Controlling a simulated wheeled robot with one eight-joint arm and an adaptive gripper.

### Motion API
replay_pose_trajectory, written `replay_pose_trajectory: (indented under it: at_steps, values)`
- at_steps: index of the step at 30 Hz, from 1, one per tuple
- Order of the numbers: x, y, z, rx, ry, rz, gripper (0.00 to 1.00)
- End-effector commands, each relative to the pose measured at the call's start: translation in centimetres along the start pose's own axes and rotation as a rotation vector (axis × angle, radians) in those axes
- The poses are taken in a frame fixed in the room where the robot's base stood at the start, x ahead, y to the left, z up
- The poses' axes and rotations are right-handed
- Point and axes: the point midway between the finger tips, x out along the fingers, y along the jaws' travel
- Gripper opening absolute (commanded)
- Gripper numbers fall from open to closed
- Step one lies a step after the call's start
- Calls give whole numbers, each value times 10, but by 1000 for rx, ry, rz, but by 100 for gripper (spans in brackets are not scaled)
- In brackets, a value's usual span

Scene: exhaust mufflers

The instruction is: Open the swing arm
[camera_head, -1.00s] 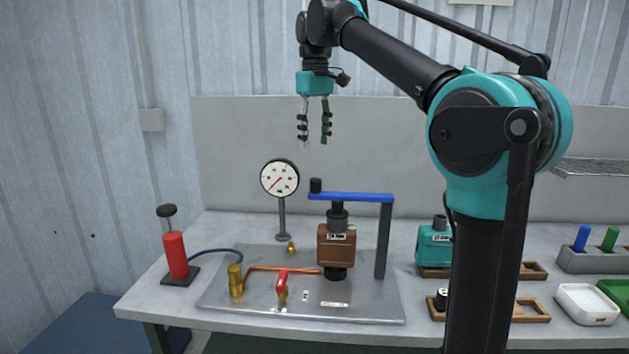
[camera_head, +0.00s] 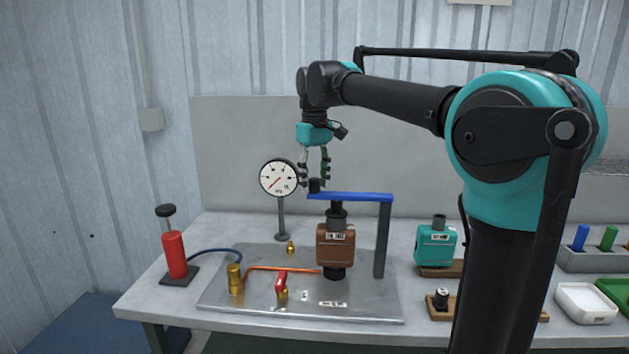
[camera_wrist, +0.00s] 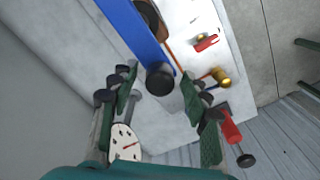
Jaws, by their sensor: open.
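The swing arm is a blue bar (camera_head: 350,197) lying across the top of the brown muffler (camera_head: 335,246), from a dark post (camera_head: 383,240) on the right to a black knob (camera_head: 315,186) at its left end. My gripper (camera_head: 314,184) is open and points down at the knob. In the wrist view the blue bar (camera_wrist: 136,32) runs down to the knob (camera_wrist: 160,80), which lies between my two spread fingers (camera_wrist: 158,90). I cannot tell whether either finger touches it.
A pressure gauge (camera_head: 278,177) stands close behind and left of my gripper. A red pump (camera_head: 174,254) with a blue hose, brass fittings and a red valve handle (camera_head: 281,280) are at the left. A teal muffler (camera_head: 435,245) sits on the right. Space left of the knob is mostly free.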

Motion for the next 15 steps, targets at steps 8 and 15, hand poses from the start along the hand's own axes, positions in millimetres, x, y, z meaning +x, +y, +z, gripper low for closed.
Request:
replay_pose_trajectory:
  at_steps: [8,15]
  values:
    - [0,0,0,0,0,0,24]
    - [0,0,0,0,0,0,0]
